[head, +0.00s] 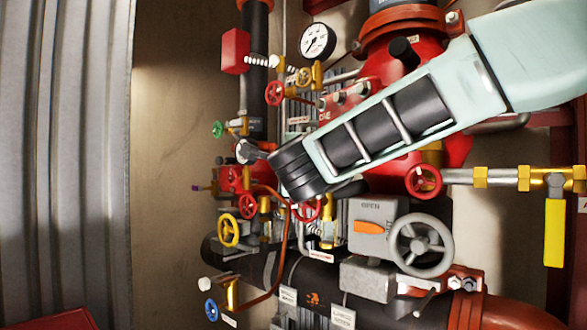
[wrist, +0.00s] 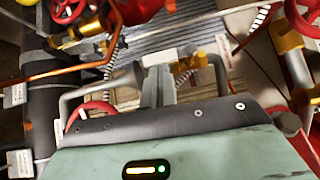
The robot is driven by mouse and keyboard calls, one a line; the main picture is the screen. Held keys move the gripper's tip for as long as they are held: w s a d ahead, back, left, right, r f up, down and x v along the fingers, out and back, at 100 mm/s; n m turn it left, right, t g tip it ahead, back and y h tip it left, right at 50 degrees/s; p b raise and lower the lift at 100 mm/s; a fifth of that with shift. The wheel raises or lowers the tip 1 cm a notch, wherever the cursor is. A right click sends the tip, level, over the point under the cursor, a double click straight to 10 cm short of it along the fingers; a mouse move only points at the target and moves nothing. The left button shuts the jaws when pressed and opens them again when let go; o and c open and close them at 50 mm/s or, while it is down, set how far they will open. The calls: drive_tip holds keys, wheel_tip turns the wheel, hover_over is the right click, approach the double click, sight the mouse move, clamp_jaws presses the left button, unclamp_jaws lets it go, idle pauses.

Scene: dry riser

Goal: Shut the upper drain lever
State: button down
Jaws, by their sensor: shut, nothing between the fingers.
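In the wrist view the fingers (wrist: 158,82) meet in front of a ribbed grey panel, near a brass fitting (wrist: 188,65). A yellow lever handle (head: 554,235) hangs straight down from a brass valve at the right in the head view, well away from my gripper. I cannot tell for certain which part is the upper drain lever; my arm hides part of the middle of the pipework.
A grey gearbox (head: 376,228) with a large wheel is below. A pressure gauge (head: 317,41) is above. The beige wall at left is clear.

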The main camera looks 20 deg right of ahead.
drive_tip(key=shift+w+a+f+m+t+b, duration=0.1)
drive_tip(key=shift+w+f+m+t+b, duration=0.2)
drive_tip(key=shift+b, duration=1)
drive_tip(key=w+a+r+m+t+h+b, duration=0.1)
drive_tip(key=w+a+m+t+h+b, duration=0.2)
drive_tip(key=b, duration=1.7)
drive_tip(key=shift+w+a+r+m+h+b, duration=0.3)
drive_tip(key=shift+w+m+h, duration=1.2)
drive_tip(key=shift+m, duration=1.2)
drive_tip(key=shift+w+t+y, duration=0.15)
drive_tip(key=shift+t+y, duration=0.15)
drive_tip(key=shift+a+f, duration=0.1)
drive_tip(key=shift+f, duration=0.05)
